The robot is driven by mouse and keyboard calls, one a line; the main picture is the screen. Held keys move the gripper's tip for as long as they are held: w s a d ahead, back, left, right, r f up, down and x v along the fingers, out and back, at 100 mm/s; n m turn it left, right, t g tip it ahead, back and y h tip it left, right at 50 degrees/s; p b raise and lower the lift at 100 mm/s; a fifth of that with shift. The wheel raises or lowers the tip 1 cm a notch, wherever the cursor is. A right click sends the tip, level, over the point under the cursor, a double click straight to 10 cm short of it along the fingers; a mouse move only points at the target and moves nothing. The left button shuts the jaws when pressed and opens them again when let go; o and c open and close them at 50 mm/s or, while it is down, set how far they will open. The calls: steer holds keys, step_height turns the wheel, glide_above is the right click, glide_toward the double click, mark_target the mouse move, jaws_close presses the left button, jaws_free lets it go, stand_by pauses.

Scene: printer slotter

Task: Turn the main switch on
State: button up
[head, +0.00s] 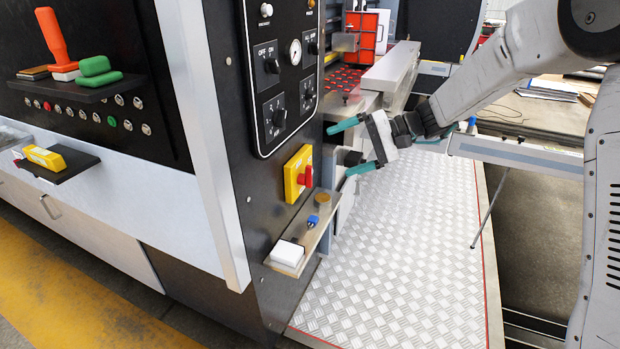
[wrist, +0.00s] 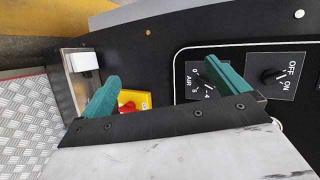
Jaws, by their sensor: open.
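A red rotary knob (head: 305,177) sits on a yellow plate (head: 291,175) on the black side panel of the machine. In the wrist view the red knob (wrist: 127,108) and the yellow plate (wrist: 143,98) show between my fingers, partly hidden by the left finger. A black OFF/ON knob (head: 271,66) is on the control panel above it, and also shows at the right in the wrist view (wrist: 271,76). My gripper (head: 340,150) has green fingers, spread and empty, to the right of the red knob and apart from it. It also shows in the wrist view (wrist: 160,71).
A small ledge (head: 310,225) below the yellow plate holds a white block (head: 287,253) and a small blue item (head: 313,220). A white upright post (head: 212,140) stands to the left. The patterned metal floor (head: 400,250) below my gripper is clear.

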steer(key=w+a+f+m+t+y, duration=0.2)
steer(key=w+a+f+t+y, duration=0.1)
steer(key=w+f, duration=0.8)
steer(key=m+t, duration=0.3)
steer(key=t, duration=0.1)
glide_toward(312, 178)
steer(key=x, duration=0.4)
steer(key=shift+y, duration=0.4)
steer(key=x, duration=0.6)
steer(key=shift+w+a+f, duration=0.1)
steer(key=shift+w+a, duration=0.1)
steer(key=shift+a, duration=0.15)
steer(key=c, duration=1)
